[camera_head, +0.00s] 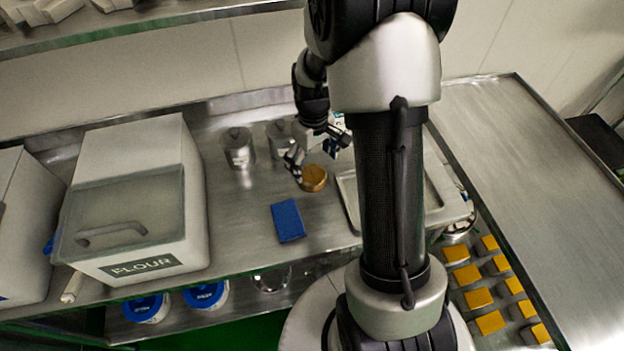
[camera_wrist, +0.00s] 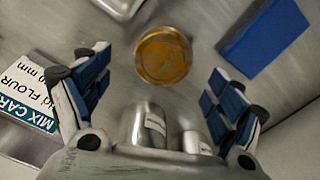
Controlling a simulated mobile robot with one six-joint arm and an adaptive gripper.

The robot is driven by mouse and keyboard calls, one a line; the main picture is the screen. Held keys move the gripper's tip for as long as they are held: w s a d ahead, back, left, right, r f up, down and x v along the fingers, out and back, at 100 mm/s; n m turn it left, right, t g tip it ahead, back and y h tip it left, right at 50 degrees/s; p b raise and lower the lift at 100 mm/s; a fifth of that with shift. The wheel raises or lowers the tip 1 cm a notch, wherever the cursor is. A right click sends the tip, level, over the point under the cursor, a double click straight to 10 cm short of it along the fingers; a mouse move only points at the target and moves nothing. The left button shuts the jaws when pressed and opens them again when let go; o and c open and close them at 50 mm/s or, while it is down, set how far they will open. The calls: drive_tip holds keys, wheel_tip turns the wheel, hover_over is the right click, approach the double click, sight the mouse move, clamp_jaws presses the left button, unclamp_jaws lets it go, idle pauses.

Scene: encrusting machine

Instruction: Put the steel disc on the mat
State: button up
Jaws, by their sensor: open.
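A round gold-brown disc (camera_head: 313,178) lies on the steel counter in the head view; it also shows in the wrist view (camera_wrist: 163,55). No steel-coloured disc is clear to me. A blue rectangular pad (camera_head: 288,220) lies flat in front of the disc, apart from it; the wrist view shows it at upper right (camera_wrist: 263,37). I cannot tell whether this pad is the mat. My gripper (camera_head: 318,145) is open and empty above the counter, beside and over the disc. In the wrist view its fingers (camera_wrist: 158,68) are spread either side of the disc, without visible contact.
Two knobbed steel canisters (camera_head: 238,147) (camera_head: 280,138) stand behind the disc. A white flour bin (camera_head: 140,190) is at left. A shallow steel tray (camera_head: 347,190) is at right, partly behind my arm. A printed mix card (camera_wrist: 30,95) shows in the wrist view. Yellow blocks (camera_head: 490,322) sit lower right.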

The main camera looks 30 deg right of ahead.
sight(313, 174)
drive_tip(key=f+b, duration=0.1)
drive_tip(key=f, duration=0.1)
drive_tip(key=f+b, duration=0.1)
drive_tip(key=f, duration=0.2)
drive_tip(key=shift+s+a+f+b, duration=0.15)
drive_tip(key=shift+a+f+b, duration=0.05)
drive_tip(key=shift+b, duration=0.1)
drive_tip(key=shift+r, duration=0.1)
drive_tip(key=shift+c, duration=0.4)
drive_tip(key=c, duration=1.5)
